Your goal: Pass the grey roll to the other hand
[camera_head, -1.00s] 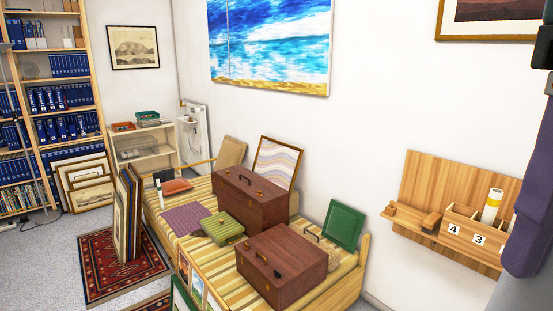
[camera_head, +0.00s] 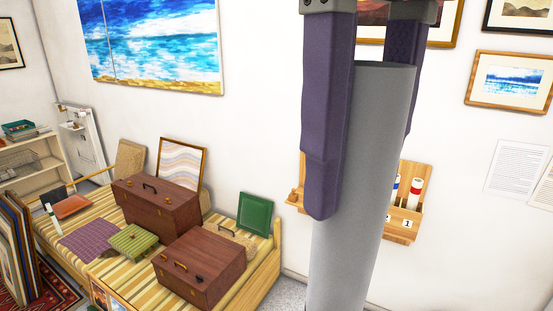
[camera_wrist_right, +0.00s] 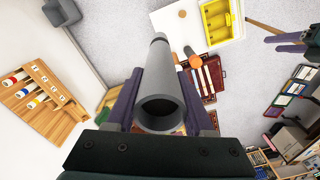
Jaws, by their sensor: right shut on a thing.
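The grey roll (camera_head: 355,190) is a long hollow tube, held close to upright and slightly tilted in front of the head camera. My right gripper (camera_head: 362,180) reaches down from above, its two purple fingers shut on either side of the roll near its top. The roll's lower end runs out of the head view. In the right wrist view the roll (camera_wrist_right: 160,85) points away from the gripper, its open end facing the camera. My left gripper (camera_wrist_right: 258,30) shows only at that view's upper right, small, its purple fingers apart and empty, away from the roll.
A wooden wall rack (camera_head: 408,229) with numbered compartments and banded white rolls is partly hidden behind the roll. A striped daybed (camera_head: 262,268) holds brown cases (camera_head: 205,262), a green case and a green frame. Framed prints (camera_head: 512,82) hang on the white wall.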

